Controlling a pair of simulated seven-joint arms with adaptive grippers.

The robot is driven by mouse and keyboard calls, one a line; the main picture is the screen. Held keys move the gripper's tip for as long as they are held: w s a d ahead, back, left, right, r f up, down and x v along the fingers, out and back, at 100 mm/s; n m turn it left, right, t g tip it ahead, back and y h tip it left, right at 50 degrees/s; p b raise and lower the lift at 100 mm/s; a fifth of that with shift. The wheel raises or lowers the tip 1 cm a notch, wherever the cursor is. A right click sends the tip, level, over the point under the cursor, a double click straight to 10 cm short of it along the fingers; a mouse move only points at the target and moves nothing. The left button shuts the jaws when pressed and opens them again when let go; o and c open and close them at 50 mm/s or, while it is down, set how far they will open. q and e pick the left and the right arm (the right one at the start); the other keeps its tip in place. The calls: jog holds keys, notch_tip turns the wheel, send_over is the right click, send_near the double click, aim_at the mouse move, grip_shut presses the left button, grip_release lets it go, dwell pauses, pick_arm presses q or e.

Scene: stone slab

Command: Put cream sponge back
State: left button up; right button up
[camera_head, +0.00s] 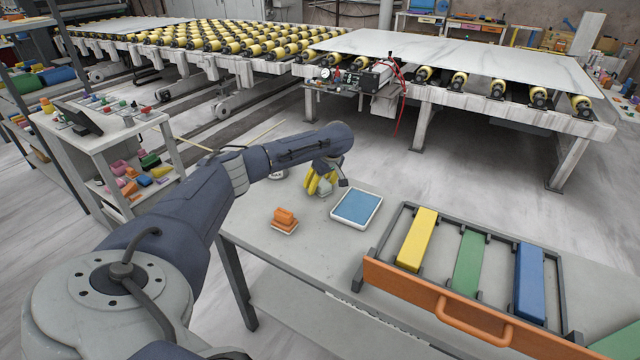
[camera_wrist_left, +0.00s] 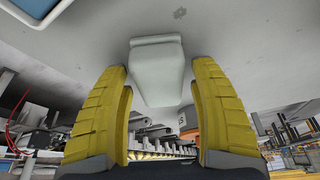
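My left gripper (camera_head: 320,186) is low over the grey table, between an orange block and a blue-topped tray. In the left wrist view its two yellow fingers (camera_wrist_left: 160,75) are spread apart. A pale cream-grey block (camera_wrist_left: 157,75), which looks like the cream sponge, lies between the fingertips against the table surface. Gaps show on both sides of it, and neither finger clearly touches it. In the head view the fingers and arm mostly hide this spot. My right gripper is not in view.
An orange block on a pale base (camera_head: 285,220) and a blue-topped white tray (camera_head: 356,208) flank the gripper. An orange-fronted rack (camera_head: 470,318) holds yellow (camera_head: 417,240), green (camera_head: 468,262) and blue (camera_head: 529,283) bars. A shelf cart (camera_head: 110,150) stands left.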

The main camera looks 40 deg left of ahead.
pick_arm(q)
jog(key=v, duration=1.2)
jog(key=shift+r, duration=0.15)
